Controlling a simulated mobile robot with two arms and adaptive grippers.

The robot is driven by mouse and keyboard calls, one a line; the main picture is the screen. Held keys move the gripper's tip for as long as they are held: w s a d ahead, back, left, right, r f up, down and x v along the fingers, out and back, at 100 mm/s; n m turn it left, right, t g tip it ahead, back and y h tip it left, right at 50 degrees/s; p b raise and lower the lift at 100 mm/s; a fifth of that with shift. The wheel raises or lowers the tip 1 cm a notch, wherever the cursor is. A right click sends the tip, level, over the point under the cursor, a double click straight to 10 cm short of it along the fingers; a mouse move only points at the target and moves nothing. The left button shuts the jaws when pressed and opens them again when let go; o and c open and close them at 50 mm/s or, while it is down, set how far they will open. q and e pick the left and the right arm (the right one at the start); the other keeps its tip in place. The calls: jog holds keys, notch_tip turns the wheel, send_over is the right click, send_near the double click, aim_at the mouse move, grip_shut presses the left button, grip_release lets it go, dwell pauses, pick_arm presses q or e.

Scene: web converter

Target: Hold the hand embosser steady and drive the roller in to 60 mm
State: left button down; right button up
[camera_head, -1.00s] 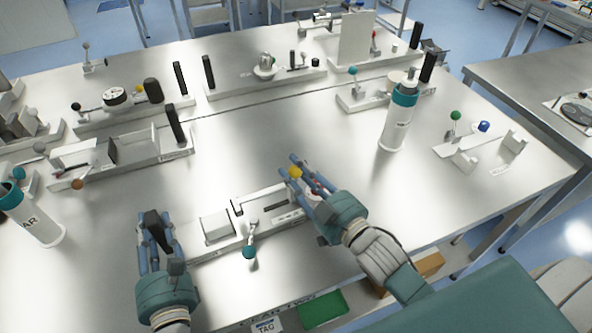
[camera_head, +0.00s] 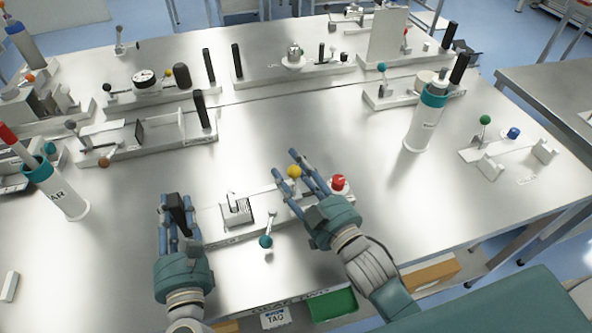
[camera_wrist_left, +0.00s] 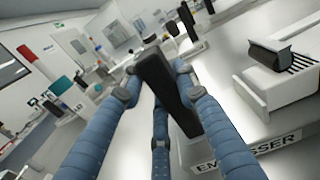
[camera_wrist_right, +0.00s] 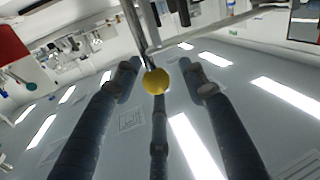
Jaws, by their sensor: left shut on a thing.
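The hand embosser (camera_head: 222,240) is a long pale base on the bench, between my two grippers. A small block with a ribbed part (camera_head: 237,211) sits on it, and it also shows in the left wrist view (camera_wrist_left: 283,56). A teal-knobbed lever (camera_head: 265,242) stands at its near side. My left gripper (camera_head: 178,212) is shut on the upright black handle (camera_wrist_left: 163,85) at the left end. My right gripper (camera_head: 296,178) has its fingers spread around the yellow knob (camera_head: 294,172), with gaps showing in the right wrist view (camera_wrist_right: 154,81). A red knob (camera_head: 339,182) shows behind this hand. No scale can be read.
A white and teal bottle (camera_head: 422,125) stands to the right behind, and another (camera_head: 62,195) at left. Several similar fixtures line the back of the bench. A green tray (camera_head: 332,305) is below the front edge.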

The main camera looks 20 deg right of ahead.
pick_arm(q)
jog(key=shift+s+f, duration=0.1)
jog(key=shift+f, duration=0.5)
pick_arm(e)
jog(key=shift+d+f, duration=0.1)
jog(key=shift+f, duration=0.1)
jog(key=shift+s, duration=0.35)
jog(key=v, duration=1.1)
jog(key=shift+s+r, duration=0.2)
jog(key=shift+s, duration=0.05)
pick_arm(q)
jog(key=shift+r+p, duration=0.3)
pick_arm(e)
jog(key=shift+w+r, duration=0.1)
jog(key=shift+r, duration=0.15)
pick_arm(q)
jog(key=c, duration=1.2)
grip_release()
jog(key=shift+r, duration=0.15)
